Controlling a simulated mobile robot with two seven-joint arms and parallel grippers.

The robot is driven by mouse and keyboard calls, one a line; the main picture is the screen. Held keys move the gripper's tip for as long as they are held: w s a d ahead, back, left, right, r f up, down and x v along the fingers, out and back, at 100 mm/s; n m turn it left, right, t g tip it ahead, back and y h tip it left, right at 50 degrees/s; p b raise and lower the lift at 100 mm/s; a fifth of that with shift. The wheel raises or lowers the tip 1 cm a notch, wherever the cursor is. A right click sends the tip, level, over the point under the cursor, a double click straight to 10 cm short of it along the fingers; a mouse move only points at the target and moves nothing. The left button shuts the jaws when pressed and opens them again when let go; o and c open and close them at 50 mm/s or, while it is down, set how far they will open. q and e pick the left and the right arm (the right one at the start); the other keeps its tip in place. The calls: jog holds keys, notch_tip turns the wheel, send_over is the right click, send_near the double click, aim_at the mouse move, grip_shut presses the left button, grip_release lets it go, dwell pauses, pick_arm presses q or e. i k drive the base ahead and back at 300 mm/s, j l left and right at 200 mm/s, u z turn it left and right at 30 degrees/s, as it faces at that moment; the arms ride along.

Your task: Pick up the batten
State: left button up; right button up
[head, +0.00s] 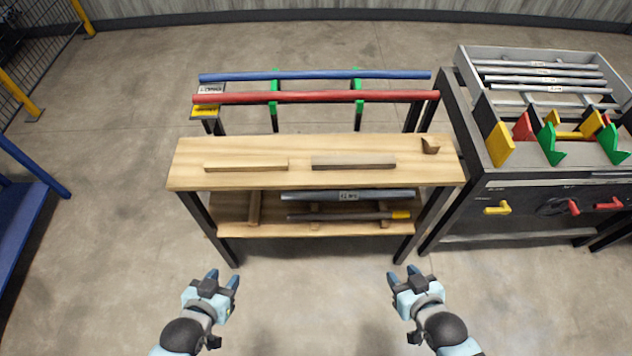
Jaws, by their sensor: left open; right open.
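Two flat wooden strips lie apart on the top of the wooden bench (310,146) in the head view. Either could be the batten; I cannot tell which. My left gripper (223,279) is open and empty, in front of the bench's left leg and well short of the strips. My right gripper (402,274) is open and empty, in front of the bench's right leg.
A small wooden block (430,146) sits at the bench's right end. A lower shelf (270,230) holds several bars. Behind run a blue bar (315,75) and a red bar (315,97). A black workstation (545,205) with coloured brackets stands right. The floor before the bench is clear.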

aim_at(270, 163)
jog(key=i+l+u, duration=0.3)
jog(key=i+l, duration=0.15)
jog(key=l, duration=0.15)
jog(key=i+l+u, duration=0.2)
jog(key=l, duration=0.15)
jog(key=i+l+u, duration=0.15)
jog(key=l, duration=0.2)
